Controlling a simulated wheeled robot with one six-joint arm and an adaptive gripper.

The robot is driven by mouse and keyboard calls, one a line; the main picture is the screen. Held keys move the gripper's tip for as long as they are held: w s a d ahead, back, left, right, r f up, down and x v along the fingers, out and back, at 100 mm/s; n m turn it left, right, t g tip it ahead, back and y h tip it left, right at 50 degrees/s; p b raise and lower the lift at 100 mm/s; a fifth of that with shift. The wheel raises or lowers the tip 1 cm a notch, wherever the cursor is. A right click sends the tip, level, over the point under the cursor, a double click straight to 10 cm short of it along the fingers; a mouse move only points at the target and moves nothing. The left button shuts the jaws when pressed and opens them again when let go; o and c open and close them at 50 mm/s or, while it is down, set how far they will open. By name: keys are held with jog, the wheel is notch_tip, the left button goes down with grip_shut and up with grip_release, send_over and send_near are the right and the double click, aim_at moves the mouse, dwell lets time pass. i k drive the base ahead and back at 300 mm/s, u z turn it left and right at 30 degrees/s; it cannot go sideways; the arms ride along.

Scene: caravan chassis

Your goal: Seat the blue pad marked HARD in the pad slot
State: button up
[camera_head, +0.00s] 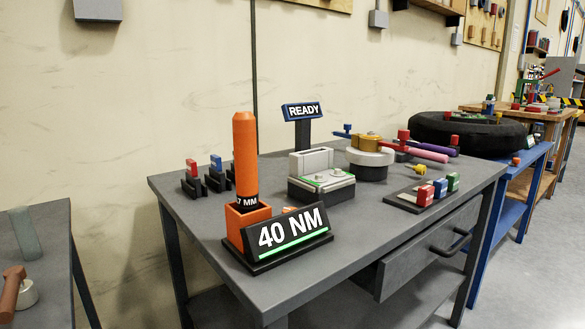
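A small blue block (440,188) stands between a red block (424,195) and a green block (453,182) on a dark flat tray (402,198) at the right front of the grey bench. Pale marks show on the blocks' faces, too small to read, so I cannot confirm HARD. A second blue piece (216,163) tops a dark holder on the bench's left side. My gripper is not in view.
An orange cylinder (245,155) stands in an orange holder behind a "40 NM" sign (290,234). A READY sign (303,111) rises behind. A round grey fixture (370,160) stands near the blocks. A tyre (465,132) lies beyond.

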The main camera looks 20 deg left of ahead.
aim_at(303, 166)
jog(key=z, duration=1.5)
jog(key=i, duration=1.45)
jog(key=u, duration=3.3)
